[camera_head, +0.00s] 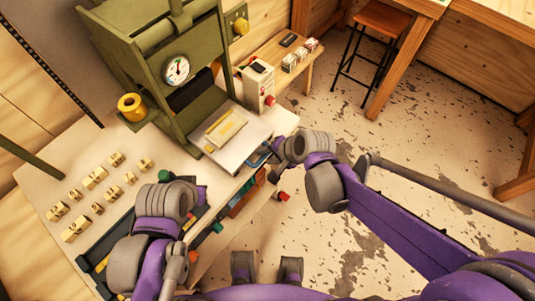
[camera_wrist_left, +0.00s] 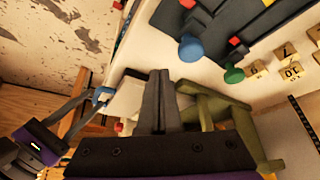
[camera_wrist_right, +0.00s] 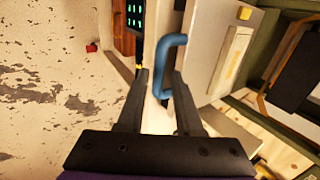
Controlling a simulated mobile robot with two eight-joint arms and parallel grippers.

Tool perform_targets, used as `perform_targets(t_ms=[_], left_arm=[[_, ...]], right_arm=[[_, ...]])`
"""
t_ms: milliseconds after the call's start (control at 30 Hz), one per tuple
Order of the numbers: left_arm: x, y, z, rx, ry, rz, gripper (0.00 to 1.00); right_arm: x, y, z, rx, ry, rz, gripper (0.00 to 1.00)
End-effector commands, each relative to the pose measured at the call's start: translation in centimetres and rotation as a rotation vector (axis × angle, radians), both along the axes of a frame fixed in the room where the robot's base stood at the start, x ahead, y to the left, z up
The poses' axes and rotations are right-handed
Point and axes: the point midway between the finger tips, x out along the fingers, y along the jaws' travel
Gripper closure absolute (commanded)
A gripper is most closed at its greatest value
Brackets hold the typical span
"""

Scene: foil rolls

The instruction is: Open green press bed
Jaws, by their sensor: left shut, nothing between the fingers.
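The green press (camera_head: 165,65) stands on the workbench, with a dial gauge on its front. Its light grey bed (camera_head: 238,150) shows at the front, carrying a pale yellow plate (camera_head: 226,128). In the right wrist view the bed (camera_wrist_right: 203,55) has a blue bar handle (camera_wrist_right: 170,42) on its front edge. My right gripper (camera_wrist_right: 160,88) is open, with one finger on each side of the lower end of the handle; I cannot tell if they touch it. In the head view its fingertips are mostly hidden by the wrist. My left gripper (camera_wrist_left: 160,78) is shut and empty over the bench front.
A dark tray (camera_head: 105,265) with coloured-handled tools lies at the bench's front. A white control box (camera_head: 257,85) stands right of the press. A stool (camera_head: 382,20) stands farther back; open floor lies right.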

Motion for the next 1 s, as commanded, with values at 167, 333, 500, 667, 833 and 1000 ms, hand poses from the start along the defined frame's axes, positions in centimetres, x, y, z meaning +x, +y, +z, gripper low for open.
perform_targets(t_ms=[167, 333, 500, 667, 833, 1000], left_arm=[[0.0, 0.0, 0.0, 0.000, 0.000, 0.000, 1.00], [0.0, 0.0, 0.0, 0.000, 0.000, 0.000, 1.00], [0.1, 0.0, 0.3, 0.000, -0.002, 0.000, 1.00], [0.3, 0.0, 1.1, 0.000, -0.006, 0.000, 1.00], [0.5, 0.0, 1.9, 0.000, -0.010, 0.000, 1.00], [0.7, 0.0, 2.4, 0.000, -0.013, 0.000, 1.00]], right_arm=[[0.0, 0.0, 0.0, 0.000, 0.001, 0.001, 0.52], [-0.1, 0.0, 0.0, 0.000, 0.001, 0.001, 0.52], [-0.4, -0.6, 1.1, -0.001, 0.001, 0.000, 0.52], [-1.3, -1.8, 3.6, 0.000, 0.000, -0.002, 0.52], [-2.4, -3.2, 6.3, -0.001, 0.000, -0.001, 0.52], [-3.2, -4.2, 8.3, 0.000, 0.000, -0.001, 0.52]])
